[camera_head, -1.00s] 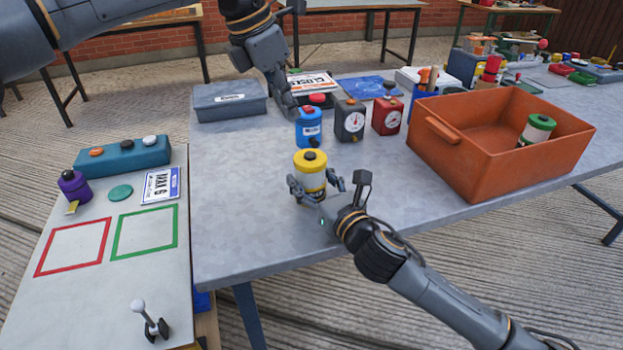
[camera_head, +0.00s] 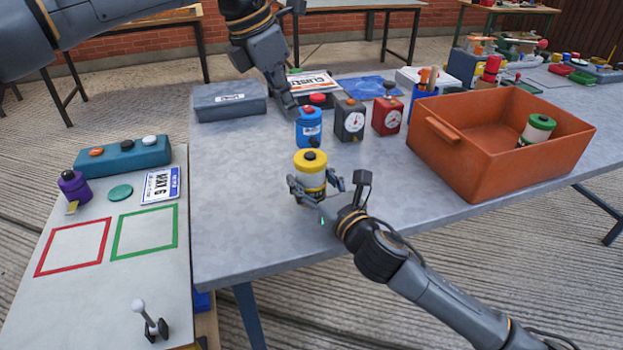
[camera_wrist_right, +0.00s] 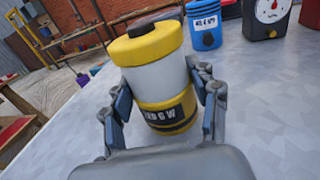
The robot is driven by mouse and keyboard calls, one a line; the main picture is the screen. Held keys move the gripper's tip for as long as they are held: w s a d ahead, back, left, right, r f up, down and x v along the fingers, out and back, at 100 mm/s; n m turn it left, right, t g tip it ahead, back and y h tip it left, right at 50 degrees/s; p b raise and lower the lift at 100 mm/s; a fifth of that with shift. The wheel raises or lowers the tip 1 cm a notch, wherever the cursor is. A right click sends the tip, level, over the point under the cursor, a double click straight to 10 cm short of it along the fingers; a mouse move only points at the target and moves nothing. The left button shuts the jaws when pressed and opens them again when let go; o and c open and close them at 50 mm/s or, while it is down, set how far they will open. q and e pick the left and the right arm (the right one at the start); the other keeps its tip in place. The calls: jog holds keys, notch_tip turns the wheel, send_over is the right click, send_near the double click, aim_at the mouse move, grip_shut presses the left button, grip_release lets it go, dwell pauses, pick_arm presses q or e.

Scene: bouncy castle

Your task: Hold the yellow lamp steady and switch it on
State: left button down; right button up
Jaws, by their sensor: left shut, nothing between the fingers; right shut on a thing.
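The yellow lamp (camera_head: 311,172) stands upright on the grey table, with a yellow cap, a black knob on top and a pale middle. My left gripper (camera_head: 290,108) is shut and empty, pointing down behind and left of the lamp, beside the blue canister. Whether the lamp is lit cannot be told.
A blue canister (camera_head: 308,128) with a red cap stands just behind the lamp. A dark gauge box (camera_head: 350,121) and a red gauge box (camera_head: 387,117) stand to its right. An orange crate (camera_head: 460,165) fills the right side. The table left of the lamp is clear.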

aim_at(308, 157)
pick_arm(q)
jog(key=f, duration=0.1)
jog(key=d+m+t, duration=0.1)
jog(key=d+f+m, duration=0.1)
jog(key=shift+s+d+f, duration=0.25)
jog(key=shift+f, duration=0.1)
jog(key=shift+d+m+t, duration=0.35)
jog(key=shift+m+t, duration=0.15)
jog(key=shift+w+f+m+t+h, duration=0.15)
jog(key=shift+w+f+t+h, duration=0.15)
jog(key=shift+f+t, duration=0.4)
jog(key=shift+w+f+m+t+h, duration=0.25)
jog(key=shift+f+t, duration=0.25)
jog(key=shift+f, duration=0.4)
jog(key=shift+w+f+m+t+h, duration=0.1)
jog(key=shift+w+f+t+h, duration=0.2)
jog(key=shift+f+t, duration=0.4)
jog(key=shift+f, duration=0.15)
